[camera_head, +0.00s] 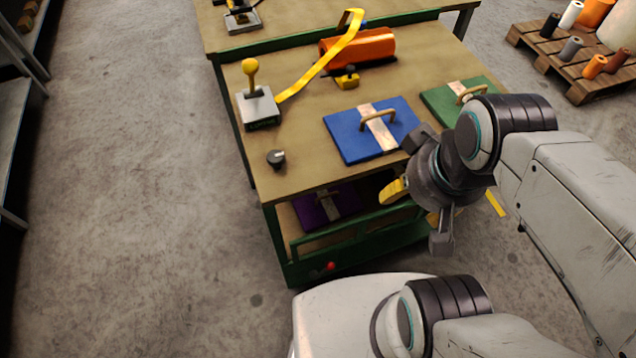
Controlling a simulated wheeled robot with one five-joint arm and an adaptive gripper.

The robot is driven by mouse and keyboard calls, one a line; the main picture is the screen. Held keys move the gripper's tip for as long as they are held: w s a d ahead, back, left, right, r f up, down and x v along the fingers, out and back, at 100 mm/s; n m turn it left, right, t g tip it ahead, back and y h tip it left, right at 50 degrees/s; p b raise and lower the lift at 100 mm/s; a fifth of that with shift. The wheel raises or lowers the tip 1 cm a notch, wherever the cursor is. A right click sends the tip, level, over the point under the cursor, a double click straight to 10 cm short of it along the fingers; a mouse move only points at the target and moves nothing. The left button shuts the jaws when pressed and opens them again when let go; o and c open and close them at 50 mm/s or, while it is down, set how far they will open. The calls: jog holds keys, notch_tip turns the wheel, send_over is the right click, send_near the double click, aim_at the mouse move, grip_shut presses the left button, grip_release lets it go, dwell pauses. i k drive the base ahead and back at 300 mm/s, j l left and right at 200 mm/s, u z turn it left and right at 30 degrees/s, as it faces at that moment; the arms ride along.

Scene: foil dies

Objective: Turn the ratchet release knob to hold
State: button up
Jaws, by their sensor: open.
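A small round black knob (276,158) with a light mark on top sits on the workbench top near its front left edge. It is the only dial-like knob I make out; the exact direction of its mark and any label are too small to read. My gripper (415,217) is open and empty, with yellow pads on its fingers. In the picture it is to the right of the knob and lower, by the bench's front right corner, well apart from the knob.
The green-framed workbench (220,43) carries a yellow-knobbed lever box (258,108), an orange roll (358,47) with a yellow strap, a blue plate (349,142) and a green plate (437,104). A purple plate (318,206) lies on the lower shelf. The floor at left is clear.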

aim_at(276, 158)
jog(key=i+l+u, duration=0.15)
jog(key=u, duration=0.95)
